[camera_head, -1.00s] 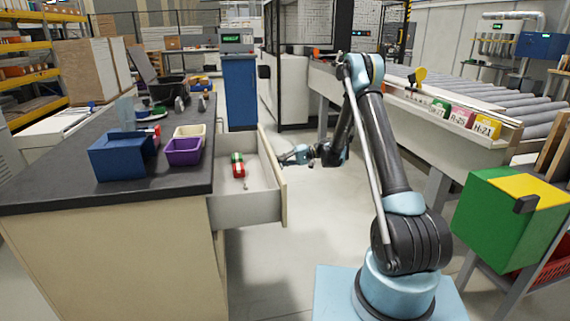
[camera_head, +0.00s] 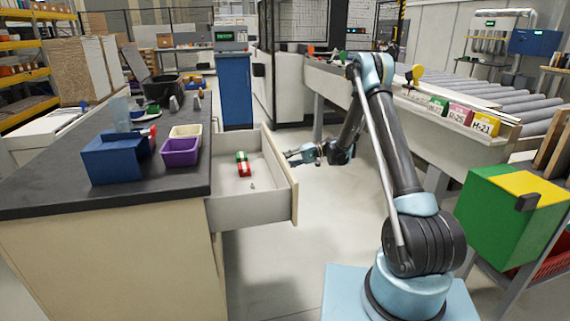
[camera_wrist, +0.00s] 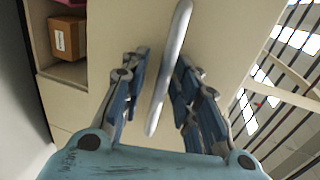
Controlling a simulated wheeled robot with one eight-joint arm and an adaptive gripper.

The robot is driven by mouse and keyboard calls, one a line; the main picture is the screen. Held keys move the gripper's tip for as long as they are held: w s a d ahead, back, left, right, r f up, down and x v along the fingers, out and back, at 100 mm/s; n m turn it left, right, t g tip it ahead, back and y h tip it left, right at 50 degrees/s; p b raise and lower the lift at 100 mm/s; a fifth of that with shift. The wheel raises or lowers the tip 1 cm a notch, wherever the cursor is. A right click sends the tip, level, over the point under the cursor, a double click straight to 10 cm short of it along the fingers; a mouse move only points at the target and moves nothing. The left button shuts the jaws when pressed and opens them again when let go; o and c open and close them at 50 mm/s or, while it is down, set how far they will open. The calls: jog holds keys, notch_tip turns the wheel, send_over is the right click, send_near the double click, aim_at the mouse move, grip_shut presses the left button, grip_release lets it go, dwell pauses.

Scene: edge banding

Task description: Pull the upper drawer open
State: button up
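The upper drawer (camera_head: 235,207) of the workbench stands pulled out to the right. Its pale front panel (camera_head: 282,181) shows edge-on in the head view. My gripper (camera_head: 292,155) is at the outer side of that front, near its top edge. In the wrist view a silver bar handle (camera_wrist: 168,70) runs tilted between the two fingers of my gripper (camera_wrist: 162,62). Gaps show between the handle and the fingers, widest on the left, so the fingers look open around it. Whether either fingertip touches the handle is unclear.
A red, white and green item (camera_head: 243,165) lies in the drawer. A blue bin (camera_head: 113,160), a purple bin (camera_head: 180,153) and a cream bin (camera_head: 187,131) stand on the dark benchtop. A conveyor (camera_head: 420,104) runs on the right. Floor right of the drawer is clear.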

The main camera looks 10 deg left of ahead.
jog(key=v, duration=1.2)
dwell(0.3)
